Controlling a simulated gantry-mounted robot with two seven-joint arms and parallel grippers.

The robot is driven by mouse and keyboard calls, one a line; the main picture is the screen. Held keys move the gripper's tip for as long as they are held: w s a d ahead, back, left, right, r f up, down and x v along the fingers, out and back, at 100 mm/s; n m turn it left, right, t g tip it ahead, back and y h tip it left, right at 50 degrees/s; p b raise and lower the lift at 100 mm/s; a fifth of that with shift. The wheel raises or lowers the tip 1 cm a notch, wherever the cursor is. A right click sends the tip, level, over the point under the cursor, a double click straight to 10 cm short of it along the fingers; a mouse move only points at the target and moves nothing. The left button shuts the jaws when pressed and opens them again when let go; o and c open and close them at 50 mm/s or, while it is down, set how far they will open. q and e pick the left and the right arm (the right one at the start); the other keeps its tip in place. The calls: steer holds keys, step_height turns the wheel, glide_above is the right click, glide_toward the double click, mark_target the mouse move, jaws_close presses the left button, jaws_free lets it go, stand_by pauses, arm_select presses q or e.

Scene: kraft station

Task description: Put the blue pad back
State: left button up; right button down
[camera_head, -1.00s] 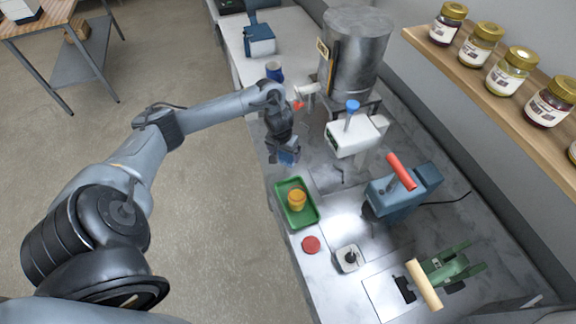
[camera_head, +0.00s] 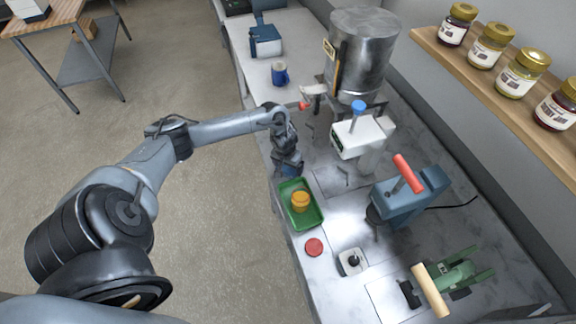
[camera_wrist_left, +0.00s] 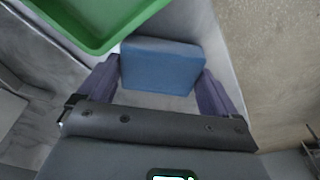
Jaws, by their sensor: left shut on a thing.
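My left gripper (camera_head: 287,167) is low near the counter's front edge, just beyond the far end of the green tray (camera_head: 317,214). It is shut on the blue pad (camera_wrist_left: 160,66), a blue block that shows between both fingers in the left wrist view. In the head view the pad is mostly hidden by the gripper. The green tray also shows in the left wrist view (camera_wrist_left: 99,37), close to the pad. I cannot tell whether the pad touches the counter. My right gripper is not in view.
An orange jar (camera_head: 300,202) stands in the tray. A red lid (camera_head: 314,247) and a small white dish (camera_head: 351,262) lie nearer. A blue press (camera_head: 404,203), a white machine (camera_head: 362,136) and a steel tank (camera_head: 362,55) stand to the right. A blue mug (camera_head: 280,74) is farther back.

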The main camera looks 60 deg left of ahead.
mark_target(286, 171)
arm_select(q)
steer(key=o, duration=0.7)
steer(key=shift+f, duration=0.15)
steer(key=r+p, duration=0.1)
steer(key=r, duration=0.3)
steer(key=s+r, duration=0.1)
steer(key=r, duration=0.3)
steer(key=d+r+p, duration=0.1)
steer(key=r, duration=0.3)
steer(key=shift+s+r+p, duration=0.1)
steer(key=shift+s+p, duration=0.15)
steer(key=shift+p, duration=0.05)
